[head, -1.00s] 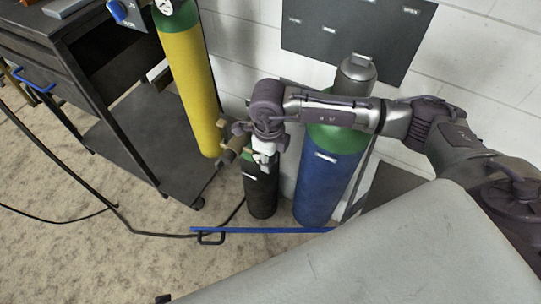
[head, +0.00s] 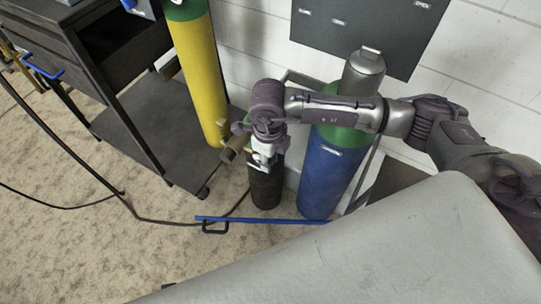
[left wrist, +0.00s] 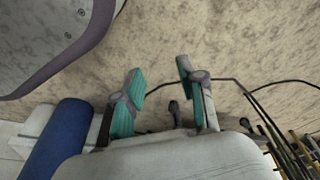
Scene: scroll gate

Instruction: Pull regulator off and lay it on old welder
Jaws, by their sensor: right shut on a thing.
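The regulator (head: 229,154), a brass-coloured fitting with dark round parts, is at the top of a small black cylinder (head: 266,188) with a green shoulder. My right gripper (head: 262,158) is shut on it from above; the hand hides part of the regulator and the cylinder's neck. I cannot tell whether the regulator still touches the cylinder. My left gripper (left wrist: 160,82) shows in the left wrist view, with teal finger pads wide apart and nothing between them. I cannot pick out the old welder with certainty; a dark cart (head: 140,125) stands at the left.
A yellow cylinder (head: 198,75) stands beside the cart. A large blue cylinder (head: 325,178) stands right of the black one, by the wall. A blue bar (head: 265,219) runs low in front. A dark cable (head: 90,165) crosses the floor.

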